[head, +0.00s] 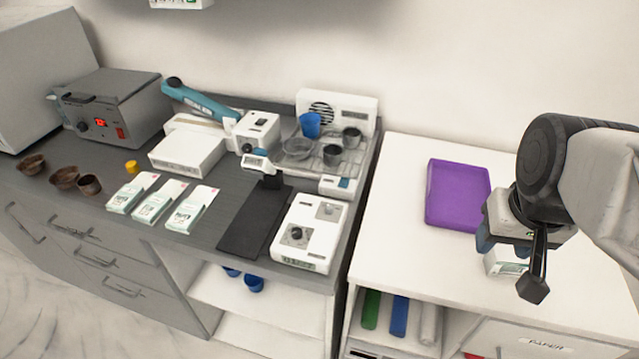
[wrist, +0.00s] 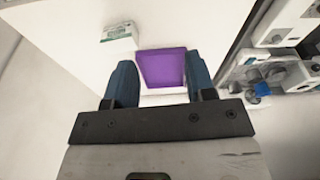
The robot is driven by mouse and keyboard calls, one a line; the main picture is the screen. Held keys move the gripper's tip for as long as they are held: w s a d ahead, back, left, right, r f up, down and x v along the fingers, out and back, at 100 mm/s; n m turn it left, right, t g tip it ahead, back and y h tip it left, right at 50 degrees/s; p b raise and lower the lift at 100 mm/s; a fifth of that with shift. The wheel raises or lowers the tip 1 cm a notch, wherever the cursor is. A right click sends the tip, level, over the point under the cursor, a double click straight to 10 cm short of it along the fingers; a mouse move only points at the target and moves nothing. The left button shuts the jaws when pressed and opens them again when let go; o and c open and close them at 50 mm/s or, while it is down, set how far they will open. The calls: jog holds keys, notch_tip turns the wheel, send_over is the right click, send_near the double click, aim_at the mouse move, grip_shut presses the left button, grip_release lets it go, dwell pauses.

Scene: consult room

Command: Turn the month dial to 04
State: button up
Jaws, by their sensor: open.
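A white box with a black round knob (head: 295,234) stands at the front right of the grey counter in the head view. It looks like the dial unit, with a small panel behind the knob and a label on its front. The markings are too small to read, so I cannot tell the month set. My gripper (head: 503,246) is far to the right of it, above the white cabinet top. In the wrist view my gripper (wrist: 161,66) has its blue fingers apart with nothing between them. The dial cannot be made out in the wrist view.
A purple tray (head: 457,195) and a small white-green box (head: 505,263) lie on the white cabinet top (head: 400,255). A black stand (head: 256,222) is left of the dial unit. A white machine with cups (head: 337,110) stands behind it.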

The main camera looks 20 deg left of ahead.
jog(key=w+a+f+n, duration=0.1)
jog(key=w+a+n, duration=0.2)
jog(key=w+a, duration=0.35)
jog(key=n+g, duration=0.3)
jog(key=n, duration=0.4)
send_over(297, 231)
notch_tip(297, 231, down, 8)
jog(key=shift+w+r, duration=0.15)
jog(key=shift+f, duration=3.9)
jog(key=shift+c, duration=0.3)
jog(key=c, duration=0.9)
jog(key=shift+o, duration=0.2)
